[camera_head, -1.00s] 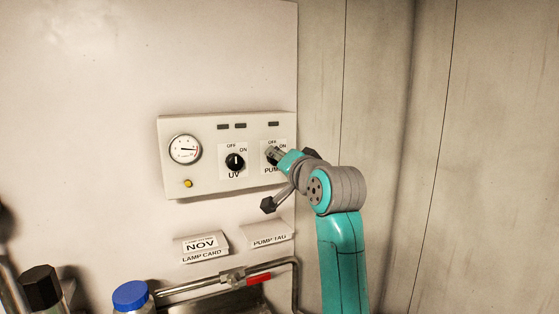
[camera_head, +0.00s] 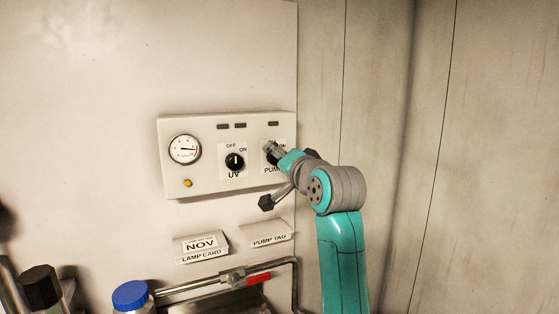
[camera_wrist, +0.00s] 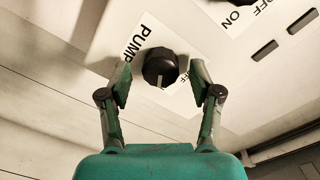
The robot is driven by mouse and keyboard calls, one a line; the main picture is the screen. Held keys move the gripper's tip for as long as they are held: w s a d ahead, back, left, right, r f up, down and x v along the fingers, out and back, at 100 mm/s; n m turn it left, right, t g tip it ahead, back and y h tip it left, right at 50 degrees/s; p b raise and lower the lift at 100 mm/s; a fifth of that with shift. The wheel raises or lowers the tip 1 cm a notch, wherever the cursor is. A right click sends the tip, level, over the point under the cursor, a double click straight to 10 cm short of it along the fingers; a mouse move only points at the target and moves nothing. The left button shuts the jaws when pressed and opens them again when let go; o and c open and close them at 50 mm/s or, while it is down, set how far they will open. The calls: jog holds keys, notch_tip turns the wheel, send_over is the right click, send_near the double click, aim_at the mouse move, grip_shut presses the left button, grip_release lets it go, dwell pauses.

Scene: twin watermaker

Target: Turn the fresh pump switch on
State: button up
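The pump switch is a round black knob (camera_wrist: 160,67) on the panel's white PUMP label (camera_wrist: 140,40), which appears turned in the wrist view. A pale mark on the knob points toward the bottom of that view. Part of an OFF label shows beside it, partly covered by a finger. My gripper (camera_wrist: 161,76) is open, with one finger on each side of the knob and gaps visible on both sides. In the head view my gripper (camera_head: 274,152) is at the PUMP label and hides the knob.
The UV knob (camera_head: 234,161) is left of my gripper on the same control panel (camera_head: 210,186), with a gauge (camera_head: 185,149) further left. Below are the lamp card (camera_head: 202,246), pump tag (camera_head: 268,236), a pipe with a red-handled valve (camera_head: 258,279) and a blue-capped bottle (camera_head: 131,295).

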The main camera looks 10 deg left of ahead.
jog(key=shift+s, duration=0.1)
jog(key=v, duration=1.1)
jog(key=shift+s+d, duration=0.25)
jog(key=shift+s, duration=0.1)
